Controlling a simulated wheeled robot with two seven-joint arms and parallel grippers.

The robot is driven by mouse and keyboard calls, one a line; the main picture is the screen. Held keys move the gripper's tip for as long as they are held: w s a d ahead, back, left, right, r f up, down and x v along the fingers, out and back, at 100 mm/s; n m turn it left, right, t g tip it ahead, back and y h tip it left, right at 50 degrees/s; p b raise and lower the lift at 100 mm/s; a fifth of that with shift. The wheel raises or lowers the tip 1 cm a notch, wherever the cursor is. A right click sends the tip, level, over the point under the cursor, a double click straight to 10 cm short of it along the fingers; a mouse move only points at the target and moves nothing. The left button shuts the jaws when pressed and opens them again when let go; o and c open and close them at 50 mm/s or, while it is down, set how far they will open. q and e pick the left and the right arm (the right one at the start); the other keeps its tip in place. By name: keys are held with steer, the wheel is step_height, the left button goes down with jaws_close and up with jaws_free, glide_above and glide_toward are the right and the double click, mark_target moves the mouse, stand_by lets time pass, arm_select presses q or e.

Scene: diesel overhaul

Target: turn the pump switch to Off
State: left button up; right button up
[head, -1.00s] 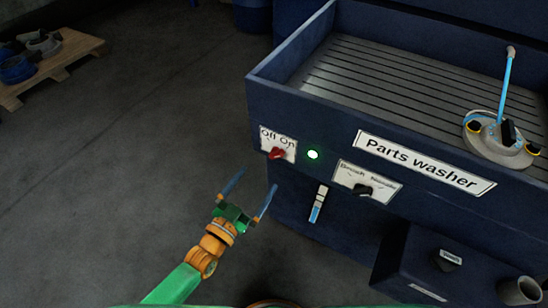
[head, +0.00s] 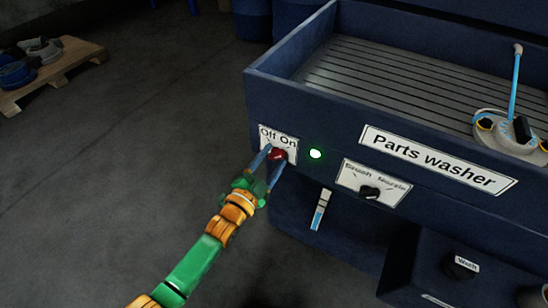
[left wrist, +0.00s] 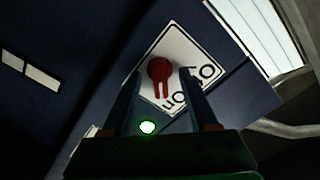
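The pump switch (head: 277,154) is a red knob on a white plate marked Off and On, on the front of the blue parts washer (head: 262,115). In the left wrist view the red knob (left wrist: 159,70) has its pointer toward the On side. My left gripper (head: 271,158) is at the switch, with its fingers open on either side of the knob. A green lamp (head: 316,154) beside the switch is lit. My right gripper is not in view.
A Brush/Nozzle selector with a black knob (head: 369,192) is to the right of the lamp. A lower blue box (head: 430,262) juts out at bottom right. The floor to the left is clear up to a pallet (head: 75,62).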

arm_select(q)
steer(key=c, duration=0.8)
steer(key=shift+n, duration=1.2)
steer(key=n, duration=0.4)
steer(key=shift+a+n, duration=0.1)
steer(key=shift+n, duration=0.2)
steer(key=n, duration=0.4)
steer(key=shift+a+f, duration=0.1)
steer(key=shift+f, duration=0.1)
steer(key=n+b, duration=0.1)
steer(key=n, duration=0.2)
steer(key=shift+w+n, duration=0.1)
steer(key=shift+n, duration=0.3)
steer(key=n, duration=0.3)
steer(key=shift+r, duration=0.1)
steer(key=o, duration=1.6)
steer(key=shift+r, duration=0.1)
